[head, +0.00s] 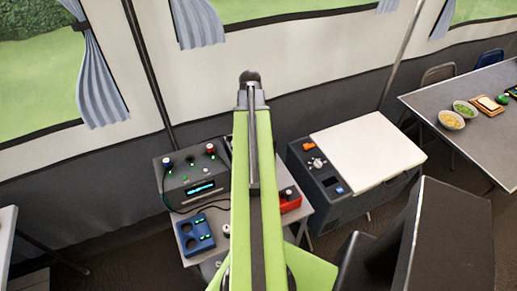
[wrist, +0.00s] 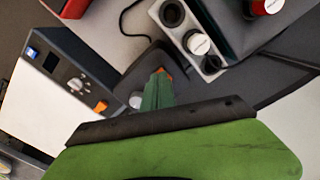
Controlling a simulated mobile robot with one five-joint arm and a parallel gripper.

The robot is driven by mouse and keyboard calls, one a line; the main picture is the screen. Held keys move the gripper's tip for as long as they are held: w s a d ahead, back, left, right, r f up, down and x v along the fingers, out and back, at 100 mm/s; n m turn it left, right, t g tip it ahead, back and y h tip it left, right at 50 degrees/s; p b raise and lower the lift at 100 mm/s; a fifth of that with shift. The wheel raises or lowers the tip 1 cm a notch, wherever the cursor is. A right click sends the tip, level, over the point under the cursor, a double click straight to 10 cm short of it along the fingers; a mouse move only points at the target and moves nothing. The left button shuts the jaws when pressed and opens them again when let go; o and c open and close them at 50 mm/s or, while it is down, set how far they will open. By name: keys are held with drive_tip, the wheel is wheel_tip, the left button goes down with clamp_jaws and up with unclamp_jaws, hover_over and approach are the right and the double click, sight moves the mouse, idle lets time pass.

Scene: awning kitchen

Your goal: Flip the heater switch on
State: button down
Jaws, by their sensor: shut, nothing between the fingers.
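No part in view is plainly marked as the heater switch. A dark grey box with a white lid (head: 365,152) has an orange switch (head: 308,146), a white knob (head: 318,163) and a blue button on its front panel. The same orange switch (wrist: 100,106) shows at the left in the wrist view. My gripper (head: 250,78) is shut and empty at the end of my raised green arm. In the wrist view my gripper (wrist: 160,76) covers part of a dark unit. Whether it touches anything there cannot be told.
A dark control box (head: 195,182) with red and blue knobs and a lit display stands left of my arm. A blue switch box (head: 196,234) and a red box (head: 289,200) are near it, on a small table partly hidden by my arm. A table (head: 440,100) with bowls is at right.

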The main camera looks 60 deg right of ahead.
drive_tip(key=shift+f+b, duration=0.85)
idle(0.3)
wheel_tip(320, 180, up, 7)
drive_tip(key=p, duration=0.7)
idle(0.3)
